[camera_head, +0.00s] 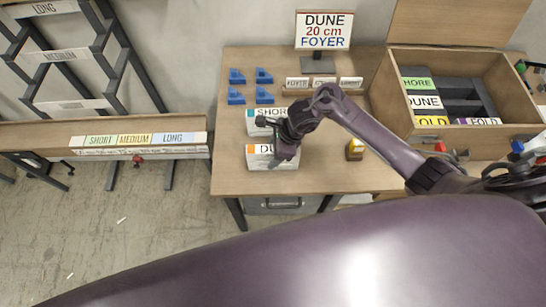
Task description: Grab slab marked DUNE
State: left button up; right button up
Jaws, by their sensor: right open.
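A white slab (258,164) lies on the wooden table, with an orange patch and lettering that starts "DU"; the rest is hidden behind my gripper. My right gripper (283,157) is open, pointing down over the right part of this slab. I cannot tell whether it touches the slab. A second slab (262,112), marked SHORE with a teal patch, lies just behind, partly covered by my right gripper and arm. A sign (324,30) at the back reads DUNE, 20 cm, FOYER. My left gripper is not in view.
An open wooden box (397,100) at right holds labels SHORE, DUNE and FOLD. Several blue blocks (237,76) sit at the table's back left. Small cards (297,83) stand behind my arm. A rack (60,58) stands left.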

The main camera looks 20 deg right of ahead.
dwell(0.4)
jog(key=c, duration=1.3)
grip_shut()
